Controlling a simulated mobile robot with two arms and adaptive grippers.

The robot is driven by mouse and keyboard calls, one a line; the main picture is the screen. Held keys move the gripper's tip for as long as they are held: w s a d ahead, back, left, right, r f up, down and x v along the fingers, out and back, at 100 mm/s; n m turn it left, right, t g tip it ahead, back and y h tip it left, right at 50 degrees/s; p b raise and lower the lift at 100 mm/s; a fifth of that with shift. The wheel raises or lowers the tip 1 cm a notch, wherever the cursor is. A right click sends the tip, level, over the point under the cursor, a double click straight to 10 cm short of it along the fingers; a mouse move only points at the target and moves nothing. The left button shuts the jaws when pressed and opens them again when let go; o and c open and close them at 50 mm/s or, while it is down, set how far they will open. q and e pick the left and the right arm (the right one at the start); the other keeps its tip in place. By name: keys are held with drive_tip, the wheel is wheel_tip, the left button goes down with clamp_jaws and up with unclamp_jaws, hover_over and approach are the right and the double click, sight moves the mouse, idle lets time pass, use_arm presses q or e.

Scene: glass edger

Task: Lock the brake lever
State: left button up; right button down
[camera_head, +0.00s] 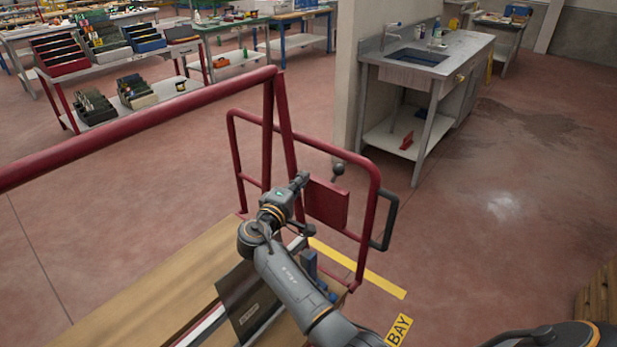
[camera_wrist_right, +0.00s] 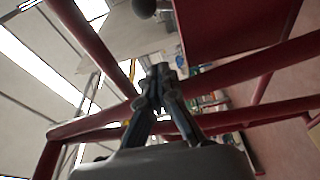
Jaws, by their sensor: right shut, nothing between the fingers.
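The brake lever (camera_head: 338,172) appears as a short lever with a dark round knob, above the red plate (camera_head: 327,204) on the red tube frame. The dark knob (camera_wrist_right: 144,7) also shows at the top edge of the right wrist view, beside the red plate (camera_wrist_right: 232,22). My right gripper (camera_head: 302,179) is shut and empty, close to a red upright and left of the lever, apart from the knob. Its closed fingers (camera_wrist_right: 158,82) show in the right wrist view, with red tubes behind them. My left gripper is not in view.
Red tubes (camera_head: 278,120) and a side frame with a black handle (camera_head: 385,221) surround the work area. A wooden deck (camera_head: 130,300) and a dark panel (camera_head: 243,300) lie below my arm. A sink bench (camera_head: 425,62) stands behind; open floor (camera_head: 500,200) is at right.

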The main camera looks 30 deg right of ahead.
sight(332, 180)
drive_tip(key=d+p, duration=0.1)
drive_tip(key=d, duration=0.1)
drive_tip(key=w+d+p, duration=0.1)
drive_tip(key=d, duration=0.2)
drive_tip(key=w+d+p, duration=0.1)
drive_tip(key=d, duration=0.1)
drive_tip(key=shift+d+r, duration=0.15)
drive_tip(key=shift+d, duration=0.1)
drive_tip(key=shift+s+d+p, duration=0.1)
drive_tip(key=shift+s+p, duration=0.3)
drive_tip(key=shift+s, duration=0.2)
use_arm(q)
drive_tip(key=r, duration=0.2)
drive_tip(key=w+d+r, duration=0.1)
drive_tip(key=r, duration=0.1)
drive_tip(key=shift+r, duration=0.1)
